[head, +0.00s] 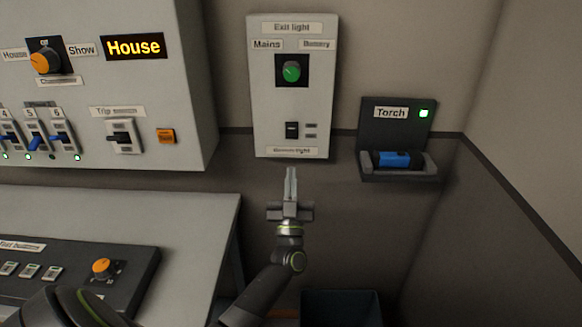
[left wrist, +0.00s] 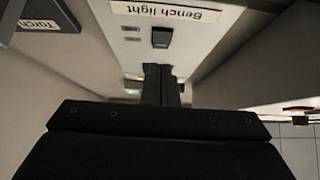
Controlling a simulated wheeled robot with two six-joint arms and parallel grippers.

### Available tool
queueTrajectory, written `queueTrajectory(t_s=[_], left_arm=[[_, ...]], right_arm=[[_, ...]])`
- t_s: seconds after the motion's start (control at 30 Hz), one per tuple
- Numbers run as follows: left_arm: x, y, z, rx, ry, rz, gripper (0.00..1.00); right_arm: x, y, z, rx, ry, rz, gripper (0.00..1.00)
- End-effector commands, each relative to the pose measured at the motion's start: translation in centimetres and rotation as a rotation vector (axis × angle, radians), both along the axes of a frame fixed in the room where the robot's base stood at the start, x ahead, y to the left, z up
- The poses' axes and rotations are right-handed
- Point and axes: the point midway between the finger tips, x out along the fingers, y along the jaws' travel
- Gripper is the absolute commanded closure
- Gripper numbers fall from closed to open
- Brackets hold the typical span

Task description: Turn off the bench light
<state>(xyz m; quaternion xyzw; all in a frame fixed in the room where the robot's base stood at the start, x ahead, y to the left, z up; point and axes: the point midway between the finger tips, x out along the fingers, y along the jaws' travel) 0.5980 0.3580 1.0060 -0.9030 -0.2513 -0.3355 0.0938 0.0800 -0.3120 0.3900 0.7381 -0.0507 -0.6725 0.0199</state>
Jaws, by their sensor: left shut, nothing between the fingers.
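The bench light switch is a small black rocker (head: 292,130) low on the pale wall panel. Its label strip (head: 293,151) sits just below it and reads "Bench light" in the left wrist view (left wrist: 165,11). The rocker (left wrist: 161,37) also shows there, upside down. My left gripper (head: 291,172) is shut and empty, its fingers pointing up, just below the panel's lower edge in the head view. In the left wrist view its fingertips (left wrist: 158,70) appear close to the rocker; I cannot tell whether they touch. My right gripper is not in view.
Above the rocker is a green Exit light knob (head: 291,71). To the right, a blue torch (head: 396,159) lies in a wall holder (head: 370,130). To the left are a grey cabinet (head: 175,60) with several switches and a desk (head: 200,215). A dark bin (head: 340,308) stands below.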

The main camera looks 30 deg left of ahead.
Motion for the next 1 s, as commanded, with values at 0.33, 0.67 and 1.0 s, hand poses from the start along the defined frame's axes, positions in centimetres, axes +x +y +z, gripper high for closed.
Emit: queueTrajectory(t_s=[0.33, 0.67, 1.0], left_arm=[[-2.4, -1.5, -3.6, 0.000, -0.001, 0.001, 1.00], [-2.6, -1.5, -3.7, 0.000, -0.001, 0.001, 1.00], [-2.4, -1.6, -4.4, 0.003, 0.019, -0.008, 1.00]], right_arm=[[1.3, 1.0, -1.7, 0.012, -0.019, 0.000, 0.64], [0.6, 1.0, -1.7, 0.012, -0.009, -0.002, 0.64], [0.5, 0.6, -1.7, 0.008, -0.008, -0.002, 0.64]])
